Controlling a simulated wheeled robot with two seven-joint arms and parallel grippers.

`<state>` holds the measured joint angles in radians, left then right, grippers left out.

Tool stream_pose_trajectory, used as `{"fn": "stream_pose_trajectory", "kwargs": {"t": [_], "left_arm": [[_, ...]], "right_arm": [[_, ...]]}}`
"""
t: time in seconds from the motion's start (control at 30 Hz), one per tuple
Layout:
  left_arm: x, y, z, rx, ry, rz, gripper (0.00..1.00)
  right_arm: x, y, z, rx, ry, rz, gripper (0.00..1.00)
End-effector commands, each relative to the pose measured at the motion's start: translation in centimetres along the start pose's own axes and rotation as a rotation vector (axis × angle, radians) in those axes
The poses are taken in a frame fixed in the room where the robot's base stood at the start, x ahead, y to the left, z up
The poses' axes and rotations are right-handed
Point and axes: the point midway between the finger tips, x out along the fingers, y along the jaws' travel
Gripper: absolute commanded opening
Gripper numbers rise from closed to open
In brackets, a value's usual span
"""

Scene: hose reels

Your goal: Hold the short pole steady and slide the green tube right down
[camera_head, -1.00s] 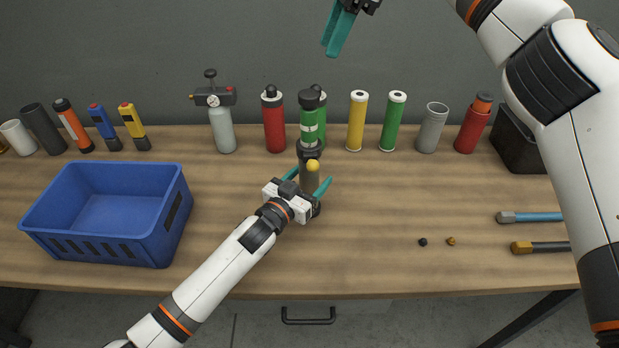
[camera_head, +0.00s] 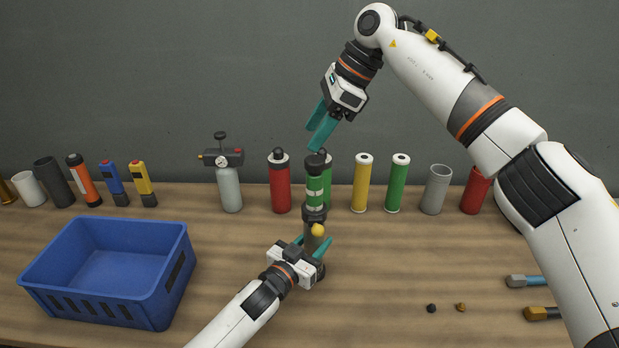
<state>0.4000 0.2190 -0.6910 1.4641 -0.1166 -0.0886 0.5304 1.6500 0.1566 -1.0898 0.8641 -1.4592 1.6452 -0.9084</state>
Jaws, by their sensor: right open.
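The short pole (camera_head: 311,241) stands upright on the bench, grey with a dark collar and a yellow knob (camera_head: 318,230) on its side. The green tube (camera_head: 315,187), with pale bands, is upright around the pole's upper part, above the collar; a dark top shows above it. My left gripper (camera_head: 313,242) has its teal fingers on either side of the pole below the collar; whether they press on it is unclear. My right gripper (camera_head: 313,138) is open and empty, pointing down just above the dark top, apart from it.
A blue crate (camera_head: 62,302) stands at the left. Behind the pole is a row of bottles and tubes, with a red bottle (camera_head: 280,185) and a yellow tube (camera_head: 361,185) close by. Two small pieces and two tools (camera_head: 524,281) lie at the right. The bench right of the pole is mostly clear.

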Motion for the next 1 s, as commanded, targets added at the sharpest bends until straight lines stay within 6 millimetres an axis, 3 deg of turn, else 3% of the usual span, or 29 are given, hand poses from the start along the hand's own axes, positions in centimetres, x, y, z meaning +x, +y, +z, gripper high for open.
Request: {"fn": "stream_pose_trajectory", "kwargs": {"t": [0.03,0.1,0.2,0.37,0.5,0.67,0.8,1.0], "left_arm": [[0.0,0.0,0.0,0.000,0.000,0.000,0.06],[0.0,0.0,0.0,0.000,0.000,0.000,0.06],[0.0,0.0,0.0,0.000,0.000,0.001,0.06],[0.0,0.0,0.0,0.000,0.000,0.001,0.06],[0.0,0.0,0.0,0.000,0.001,0.001,0.06],[0.0,0.0,0.0,0.000,0.001,0.000,0.06],[0.0,0.0,0.0,0.000,0.001,0.000,0.06],[0.0,0.0,0.0,0.000,0.001,0.000,0.06]], "right_arm": [[1.8,0.0,0.0,0.016,0.060,0.021,0.57],[3.2,0.1,-0.5,0.049,0.158,0.074,0.57],[4.2,0.4,-0.8,0.111,0.304,0.161,0.57],[3.3,0.6,-0.3,0.231,0.553,0.317,0.57],[1.2,0.1,1.7,0.336,0.752,0.457,0.57],[-0.1,-2.2,4.8,0.419,0.903,0.581,0.57],[0.5,-5.1,6.8,0.454,0.958,0.639,0.57],[1.6,-8.2,8.2,0.470,0.980,0.674,0.57]]}}
